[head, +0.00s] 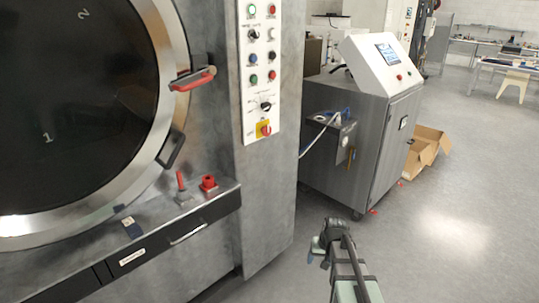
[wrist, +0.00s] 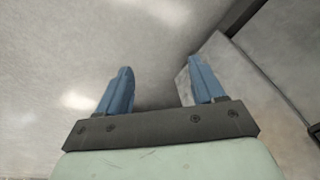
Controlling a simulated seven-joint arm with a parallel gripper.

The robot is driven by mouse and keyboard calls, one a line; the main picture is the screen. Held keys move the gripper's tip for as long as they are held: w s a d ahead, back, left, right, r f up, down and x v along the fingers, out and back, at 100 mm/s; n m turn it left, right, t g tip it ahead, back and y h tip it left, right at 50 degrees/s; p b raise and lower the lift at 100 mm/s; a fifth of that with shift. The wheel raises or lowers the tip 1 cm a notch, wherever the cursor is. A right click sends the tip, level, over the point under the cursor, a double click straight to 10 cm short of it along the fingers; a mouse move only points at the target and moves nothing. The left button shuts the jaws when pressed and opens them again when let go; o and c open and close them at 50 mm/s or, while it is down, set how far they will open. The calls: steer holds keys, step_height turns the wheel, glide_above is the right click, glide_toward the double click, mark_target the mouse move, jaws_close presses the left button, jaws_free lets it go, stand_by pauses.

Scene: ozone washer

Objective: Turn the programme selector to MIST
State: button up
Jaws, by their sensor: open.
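The control panel (head: 246,83) is a white upright strip on the grey washer column. It carries an upper black selector knob (head: 253,34) and a lower black selector knob (head: 266,105) with small markings around it. The lettering is too small to read, so I cannot tell which knob is the programme selector or where it points. My gripper (head: 316,247) is low over the floor, right of and below the panel, well apart from it. In the wrist view its blue fingers (wrist: 160,72) are spread with nothing between them.
A red switch on a yellow plate (head: 265,129) sits below the lower knob. A red-handled latch (head: 193,79) sticks out beside the round door. A metal cabinet (head: 363,135) stands right.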

steer(key=w+a+r+n+t+y, duration=0.15)
steer(key=w+r, duration=0.55)
steer(key=r, duration=0.8)
steer(key=w+a+r+n+t+y, duration=0.1)
steer(key=w+a+r+t+y, duration=0.15)
steer(key=w+r, duration=0.8)
steer(key=w+a+r+n+t+y, duration=0.15)
steer(key=w+r, duration=0.25)
steer(key=r, duration=1.4)
steer(key=n+t+y, duration=0.2)
steer(key=n+y, duration=0.1)
glide_toward(268, 106)
steer(key=v, duration=0.5)
steer(key=shift+n, duration=1.4)
steer(key=x, duration=1.4)
steer(key=shift+c, duration=0.4)
steer(key=c, duration=0.9)
steer(key=shift+c, duration=0.2)
